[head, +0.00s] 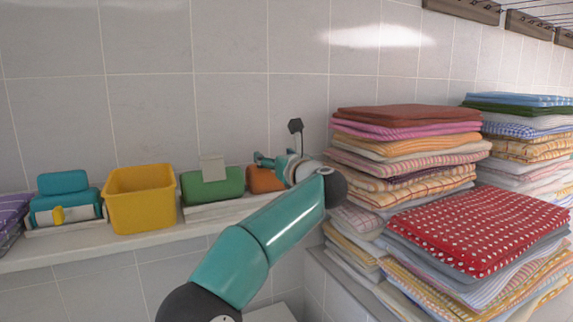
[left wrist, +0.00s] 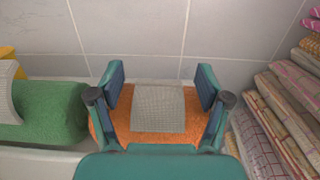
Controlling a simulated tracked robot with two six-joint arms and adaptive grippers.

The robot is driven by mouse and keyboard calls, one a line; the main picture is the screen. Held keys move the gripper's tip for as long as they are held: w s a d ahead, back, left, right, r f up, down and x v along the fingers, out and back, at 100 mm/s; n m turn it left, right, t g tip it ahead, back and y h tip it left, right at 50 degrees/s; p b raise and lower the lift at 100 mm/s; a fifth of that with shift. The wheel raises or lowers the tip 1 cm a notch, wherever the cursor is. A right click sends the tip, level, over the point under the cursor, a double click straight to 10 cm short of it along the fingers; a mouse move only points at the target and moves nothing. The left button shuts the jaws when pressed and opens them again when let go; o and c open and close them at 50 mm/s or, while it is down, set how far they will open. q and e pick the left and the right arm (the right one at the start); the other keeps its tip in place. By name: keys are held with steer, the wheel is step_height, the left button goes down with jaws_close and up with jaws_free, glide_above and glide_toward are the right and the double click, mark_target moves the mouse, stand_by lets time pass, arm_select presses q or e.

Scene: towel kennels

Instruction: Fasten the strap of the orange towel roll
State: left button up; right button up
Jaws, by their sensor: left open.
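The orange towel roll (head: 262,180) lies at the right end of the shelf in the head view, partly hidden behind my left arm. In the left wrist view the orange towel roll (left wrist: 123,128) fills the middle, with a grey woven strap (left wrist: 158,108) lying over its top. I cannot tell whether the strap's end is fixed. My left gripper (head: 275,160) is at the roll in the head view. In the left wrist view the left gripper (left wrist: 160,88) is open, one finger on each side of the strap. My right gripper is not in view.
A green towel roll (head: 213,184) with a raised strap stands just left, then a yellow bin (head: 140,198) and teal towels (head: 64,187) on the white shelf (head: 100,246). Tall stacks of folded towels (head: 405,150) stand close on the right. A tiled wall is behind.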

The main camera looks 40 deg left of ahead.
arm_select(q)
steer(key=v, duration=1.1)
steer(key=shift+d, duration=0.2)
